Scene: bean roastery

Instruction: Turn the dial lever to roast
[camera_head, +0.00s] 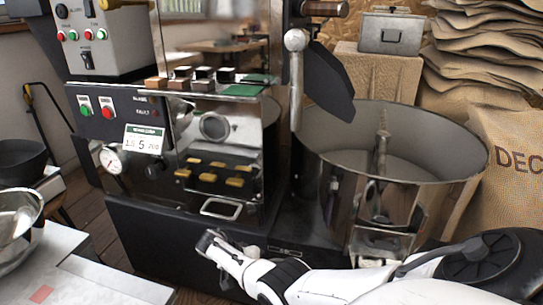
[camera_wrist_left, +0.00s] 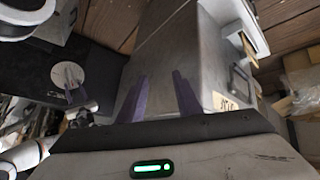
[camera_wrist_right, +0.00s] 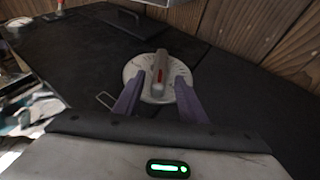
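The dial lever (camera_wrist_right: 159,77), a grey bar with a red mark, stands across a round white dial plate (camera_wrist_right: 135,72) on a black panel in the right wrist view. Marks on the plate are too small to read. My right gripper (camera_wrist_right: 160,88) is open, with one purple finger on each side of the lever; I cannot tell whether they touch it. In the head view the right gripper (camera_head: 209,243) is low before the roaster, and the dial is hidden. The left wrist view also shows the dial plate (camera_wrist_left: 66,75). My left gripper (camera_wrist_left: 160,76) is open and empty.
The roaster's front (camera_head: 175,245) and a round cooling drum (camera_head: 310,165) stand behind my right arm. A light table (camera_head: 95,285) with a metal bowl (camera_head: 18,220) is at left. A grey box-shaped body (camera_wrist_left: 170,50) lies beyond my left fingers.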

